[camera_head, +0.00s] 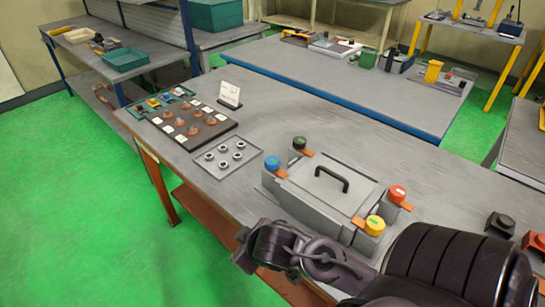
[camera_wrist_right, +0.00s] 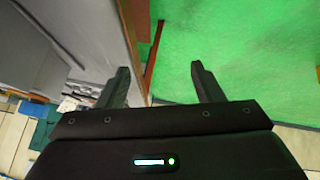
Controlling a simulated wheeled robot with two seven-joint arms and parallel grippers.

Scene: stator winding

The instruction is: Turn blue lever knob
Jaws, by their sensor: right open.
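The blue knob (camera_head: 272,163) sits at the left corner of a grey box-shaped fixture (camera_head: 325,190) with a black handle on its lid. A dark knob with a green mark (camera_head: 300,143), a red knob (camera_head: 398,193) and a yellow knob (camera_head: 375,225) sit at the other corners, with orange pieces beside them. My right gripper (camera_wrist_right: 161,80) is open and empty, with green floor and a table edge beyond its fingers. In the head view my right arm reaches in from the lower right, in front of the fixture and apart from the blue knob. My left gripper is out of view.
A grey tray of several ring parts (camera_head: 226,158) and a dark board with copper-coloured parts (camera_head: 195,125) lie left of the fixture. A small white card (camera_head: 229,95) stands behind them. The tabletop behind the fixture is clear. Black and red blocks lie at the right.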

